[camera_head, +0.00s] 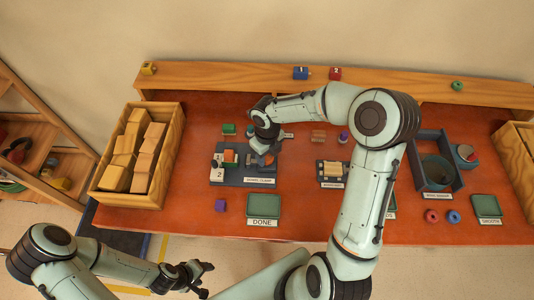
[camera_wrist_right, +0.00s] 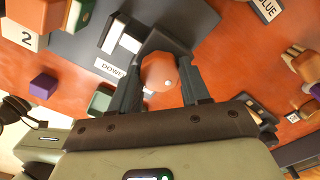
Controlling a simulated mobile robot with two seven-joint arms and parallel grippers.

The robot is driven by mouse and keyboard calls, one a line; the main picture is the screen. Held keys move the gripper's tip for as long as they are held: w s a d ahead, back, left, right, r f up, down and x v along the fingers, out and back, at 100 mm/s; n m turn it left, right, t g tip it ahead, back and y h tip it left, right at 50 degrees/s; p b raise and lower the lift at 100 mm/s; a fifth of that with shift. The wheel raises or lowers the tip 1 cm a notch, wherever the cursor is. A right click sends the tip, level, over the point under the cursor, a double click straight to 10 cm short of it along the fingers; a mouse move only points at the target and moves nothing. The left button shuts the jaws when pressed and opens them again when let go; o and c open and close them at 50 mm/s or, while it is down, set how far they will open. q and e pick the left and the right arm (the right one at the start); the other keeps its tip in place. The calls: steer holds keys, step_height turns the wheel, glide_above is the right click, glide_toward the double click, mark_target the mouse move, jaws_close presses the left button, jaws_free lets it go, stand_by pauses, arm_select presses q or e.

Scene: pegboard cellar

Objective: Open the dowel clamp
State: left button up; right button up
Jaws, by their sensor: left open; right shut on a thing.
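The dowel clamp (camera_head: 228,176) is a dark grey fixture on the red tabletop, left of centre, with a "2" tag and a name label at its front. Its base also shows in the right wrist view (camera_wrist_right: 85,50). My right gripper (camera_head: 263,160) is over the clamp's right side. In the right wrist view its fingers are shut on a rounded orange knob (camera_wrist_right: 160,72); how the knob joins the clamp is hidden. My left gripper (camera_head: 205,280) is open and empty, low in front of the table and apart from it.
A crate of wooden blocks (camera_head: 171,155) stands at the left. A purple cube (camera_head: 221,205) and the green DONE pad (camera_head: 264,206) lie in front of the clamp. A dark holder (camera_head: 415,160) is at the right. My right arm crosses the table's middle.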

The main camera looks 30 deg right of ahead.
steer(key=shift+r, duration=0.1)
steer(key=o, duration=1.1)
steer(key=shift+c, duration=0.2)
step_height(320, 180, up, 13)
steer(key=shift+r, duration=0.15)
